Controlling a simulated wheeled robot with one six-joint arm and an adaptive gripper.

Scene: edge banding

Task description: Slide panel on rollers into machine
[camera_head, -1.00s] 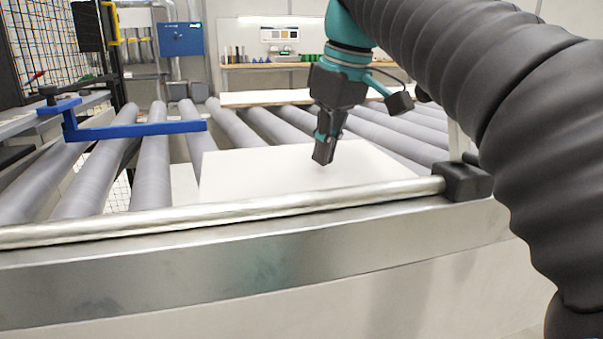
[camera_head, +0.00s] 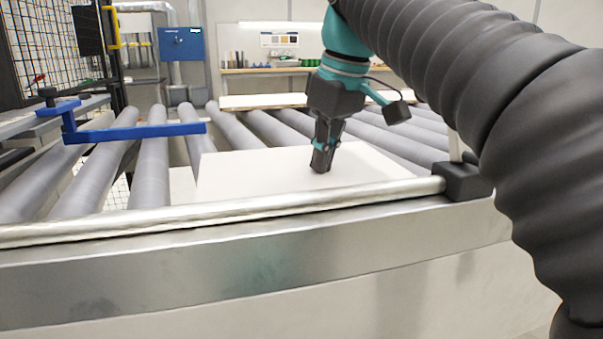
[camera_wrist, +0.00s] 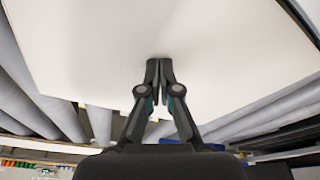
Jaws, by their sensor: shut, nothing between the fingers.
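A white panel (camera_head: 260,175) lies flat on the grey rollers (camera_head: 152,165), close behind the front metal rail. My gripper (camera_head: 320,168) is shut and empty, pointing down over the panel, right of its middle. Its fingertips are at or just above the panel's top face; I cannot tell whether they touch. In the wrist view the closed fingertips (camera_wrist: 159,64) lie against the backdrop of the white panel (camera_wrist: 230,40), with rollers (camera_wrist: 30,100) on both sides. The machine itself is not clearly identifiable in these views.
A round metal rail (camera_head: 230,212) runs along the front edge, ending at a black block (camera_head: 462,182). A blue bracket (camera_head: 140,132) reaches over the rollers at left. Another white board (camera_head: 262,101) lies farther back. A mesh guard (camera_head: 35,45) stands at far left.

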